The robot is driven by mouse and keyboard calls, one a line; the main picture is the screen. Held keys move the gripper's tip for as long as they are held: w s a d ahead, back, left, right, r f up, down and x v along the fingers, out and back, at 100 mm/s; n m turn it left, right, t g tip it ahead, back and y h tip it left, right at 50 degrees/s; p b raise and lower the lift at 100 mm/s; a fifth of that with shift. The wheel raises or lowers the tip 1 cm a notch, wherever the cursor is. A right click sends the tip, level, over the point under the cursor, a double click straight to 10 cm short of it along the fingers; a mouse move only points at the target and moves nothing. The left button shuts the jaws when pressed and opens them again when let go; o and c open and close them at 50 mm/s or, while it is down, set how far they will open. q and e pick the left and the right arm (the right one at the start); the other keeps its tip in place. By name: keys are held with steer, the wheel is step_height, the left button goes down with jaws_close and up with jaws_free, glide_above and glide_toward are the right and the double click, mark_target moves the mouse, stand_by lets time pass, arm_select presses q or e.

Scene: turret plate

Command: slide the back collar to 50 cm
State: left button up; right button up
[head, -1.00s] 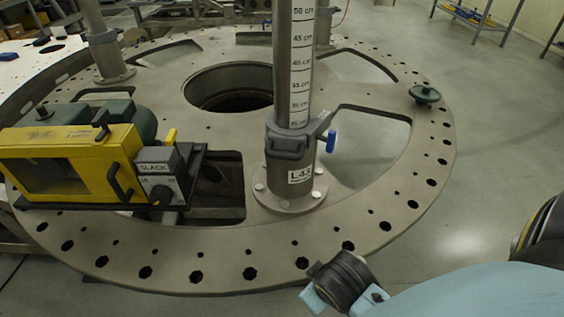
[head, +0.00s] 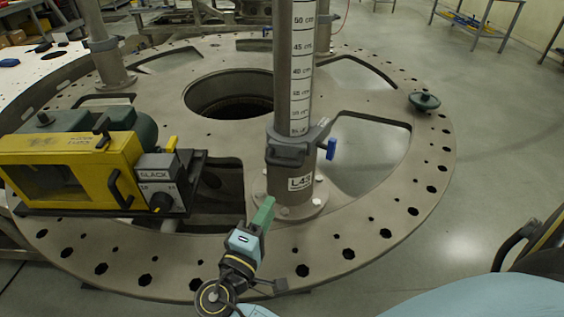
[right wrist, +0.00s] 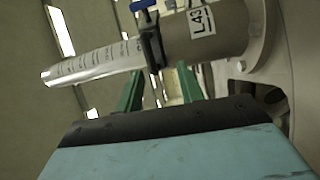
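A grey post (head: 296,60) with a white centimetre scale stands on the round plate, labelled L43. A dark grey collar (head: 290,148) with a blue lever (head: 331,149) sits low around it, well under the 50 cm mark near the top of the picture. The collar also shows in the right wrist view (right wrist: 152,40). My right gripper (head: 263,214) is in front of the post's foot, below the collar and apart from it. Its two green fingers (right wrist: 160,75) are spread and empty in the right wrist view. My left gripper is in neither view.
A yellow machine (head: 75,172) marked SLACK stands close on the left. The round plate (head: 390,225) has holes and large cut-outs. A dark green knob (head: 424,101) sits on its right rim. Another post with a collar (head: 102,42) stands at the back left.

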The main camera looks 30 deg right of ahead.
mark_target(280, 166)
steer(key=shift+n+t+h, duration=0.3)
steer(key=shift+t, duration=0.2)
steer(key=p+x, duration=0.1)
steer(key=x, duration=0.3)
steer(key=r+p+x, duration=0.1)
steer(key=x, duration=0.2)
steer(key=w+a+p+x, duration=0.1)
steer(key=x, duration=0.3)
steer(key=shift+w+d+r, duration=0.1)
steer(key=shift+d+r, duration=0.1)
steer(key=shift+r, duration=0.2)
steer(key=shift+w+d, duration=0.4)
steer(key=shift+d, duration=0.2)
steer(key=shift+c, duration=0.4)
jaws_close()
